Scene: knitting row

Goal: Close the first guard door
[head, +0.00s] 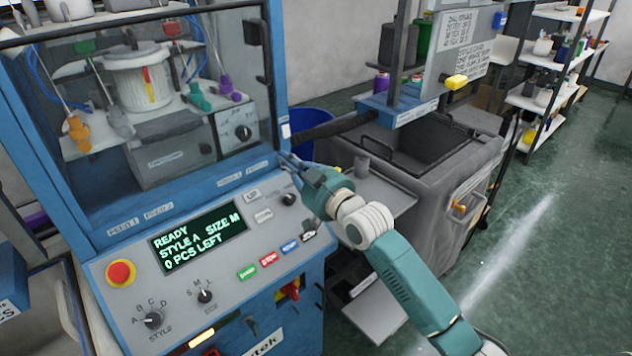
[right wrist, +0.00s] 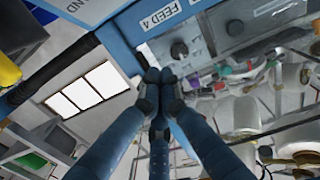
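The knitting machine's blue-framed front with a clear guard panel (head: 228,70) fills the left of the head view. A black vertical handle (head: 265,58) is at the panel's right edge. I cannot tell whether this guard door is fully shut or which door counts as the first. My right gripper (head: 287,160) is at the machine's right front corner, low and below the handle. In the right wrist view its fingertips (right wrist: 156,76) meet close to the blue frame by the FEED 4 label (right wrist: 158,18), with nothing visible between them. My left gripper is out of view.
A control panel with a green display (head: 200,238) reading READY and a red stop button (head: 121,272) is below the guard. A grey bin unit (head: 440,190) stands to the right, with a blue bucket (head: 312,122) behind. Green floor (head: 545,240) is clear at right.

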